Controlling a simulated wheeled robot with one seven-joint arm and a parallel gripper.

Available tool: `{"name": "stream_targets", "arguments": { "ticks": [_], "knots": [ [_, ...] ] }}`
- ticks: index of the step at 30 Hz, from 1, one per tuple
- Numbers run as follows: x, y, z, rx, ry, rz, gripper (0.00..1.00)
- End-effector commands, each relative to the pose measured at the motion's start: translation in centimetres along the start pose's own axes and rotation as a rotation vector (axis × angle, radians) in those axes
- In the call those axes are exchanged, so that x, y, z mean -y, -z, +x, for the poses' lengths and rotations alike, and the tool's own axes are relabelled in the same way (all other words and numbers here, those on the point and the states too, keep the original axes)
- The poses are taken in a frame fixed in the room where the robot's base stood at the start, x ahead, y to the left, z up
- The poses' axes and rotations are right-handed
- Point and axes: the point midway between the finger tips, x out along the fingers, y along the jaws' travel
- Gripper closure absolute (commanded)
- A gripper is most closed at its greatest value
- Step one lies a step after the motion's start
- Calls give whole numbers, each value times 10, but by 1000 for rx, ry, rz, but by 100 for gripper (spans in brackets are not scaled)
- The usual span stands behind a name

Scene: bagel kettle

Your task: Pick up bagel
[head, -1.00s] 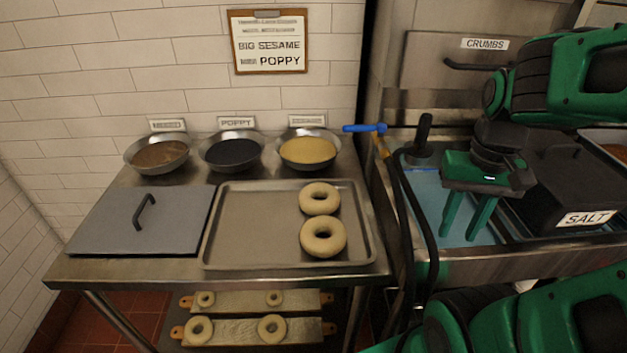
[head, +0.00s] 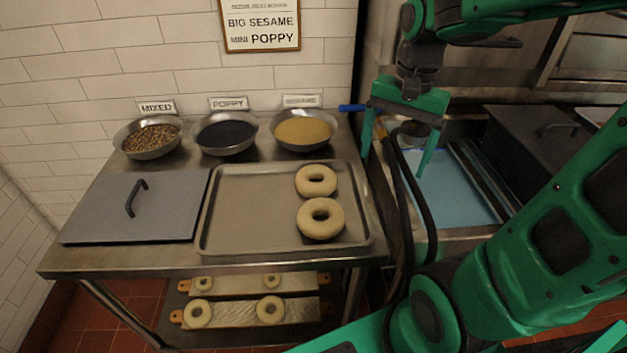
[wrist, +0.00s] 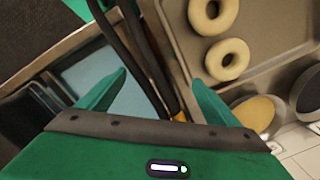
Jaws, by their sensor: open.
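Two plain bagels lie on the right side of a metal tray (head: 240,215) on the steel table. The rear bagel (head: 297,181) and the front bagel (head: 302,218) sit one behind the other. In the wrist view, the two bagels (wrist: 227,60) show at the upper right, beyond the right finger. Smaller bagels (head: 270,309) lie on boards on the lower shelf. My gripper (head: 393,158) is open and empty, fingers pointing down, to the right of the tray near the table's right edge. In the wrist view my gripper (wrist: 160,88) has its fingers spread with hoses between them.
Bowls of mixed topping (head: 150,140), poppy (head: 226,135) and sesame (head: 303,131) line the table's back. A grey lid (head: 165,205) lies left of the tray. Black hoses (head: 405,200) and a blue-handled valve (head: 352,108) stand beside the table. A blue-watered kettle (head: 450,190) is at right.

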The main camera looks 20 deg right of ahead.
Motion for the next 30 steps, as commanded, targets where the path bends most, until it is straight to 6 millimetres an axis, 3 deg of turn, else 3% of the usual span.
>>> {"name": "stream_targets", "arguments": {
  "ticks": [1,6,12,18,25,30],
  "knots": [
    [25,2,-1,10,-1,42,15],
    [94,0,-2,42,5,211,15],
    [143,-10,0,70,2,336,15],
    [157,-15,11,80,-2,376,15],
    [157,-18,44,80,-2,375,15],
    [157,-19,56,78,0,376,15]
  ]
}}
